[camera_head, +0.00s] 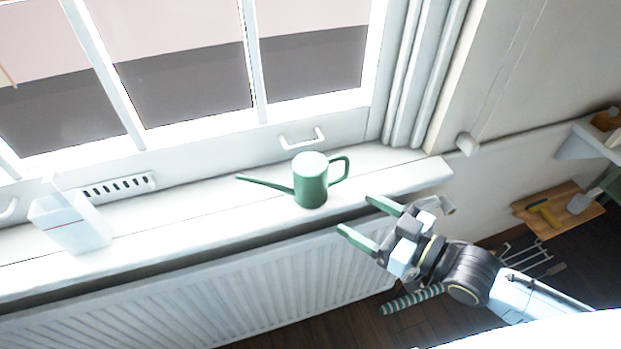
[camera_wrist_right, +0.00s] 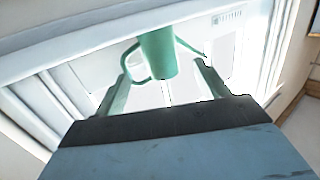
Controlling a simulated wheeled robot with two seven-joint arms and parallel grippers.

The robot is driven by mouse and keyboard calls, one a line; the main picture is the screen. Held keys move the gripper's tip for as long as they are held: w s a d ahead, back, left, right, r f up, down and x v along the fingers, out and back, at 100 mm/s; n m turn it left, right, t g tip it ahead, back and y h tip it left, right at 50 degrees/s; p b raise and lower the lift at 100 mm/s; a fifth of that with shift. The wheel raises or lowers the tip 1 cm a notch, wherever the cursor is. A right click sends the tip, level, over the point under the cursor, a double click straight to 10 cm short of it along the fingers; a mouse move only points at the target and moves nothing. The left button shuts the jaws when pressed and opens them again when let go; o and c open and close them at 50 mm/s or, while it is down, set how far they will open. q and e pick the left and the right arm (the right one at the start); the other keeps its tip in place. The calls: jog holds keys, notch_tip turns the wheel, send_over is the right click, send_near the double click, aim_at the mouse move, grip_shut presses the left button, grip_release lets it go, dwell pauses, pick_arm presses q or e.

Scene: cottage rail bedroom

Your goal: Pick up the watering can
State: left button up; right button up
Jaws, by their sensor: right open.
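The green watering can (camera_head: 311,182) stands upright on the white windowsill (camera_head: 220,215) in the head view. Its long spout points left and its loop handle is on the right. My right gripper (camera_head: 356,217) is open and empty, to the right of the can and nearer to me, by the sill's front edge, apart from the can. In the right wrist view the can (camera_wrist_right: 157,52) shows beyond and between the two open fingers (camera_wrist_right: 165,90), with the handle on the left and the spout on the right. My left gripper is not in view.
A white translucent box (camera_head: 70,222) stands on the sill at the left. A ribbed radiator (camera_head: 190,290) is below the sill. A window handle (camera_head: 302,139) is behind the can. A wooden board with tools (camera_head: 556,210) is at the right. The sill beside the can is clear.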

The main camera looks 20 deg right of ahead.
aim_at(325, 184)
jog(key=shift+t+y, duration=0.3)
jog(key=shift+y, duration=0.3)
jog(key=x, duration=0.2)
jog(key=r+x, duration=0.1)
jog(key=x, duration=0.4)
jog(key=shift+w+d+r+b, duration=0.15)
jog(key=shift+w+r+b, duration=0.15)
jog(key=shift+w+b, duration=0.1)
jog(key=x, duration=0.5)
jog(key=shift+d+r, duration=0.1)
jog(key=shift+d, duration=0.05)
jog(key=shift+w+b, duration=0.3)
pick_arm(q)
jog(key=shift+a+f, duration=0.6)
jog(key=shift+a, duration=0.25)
pick_arm(e)
jog(key=shift+a, duration=0.2)
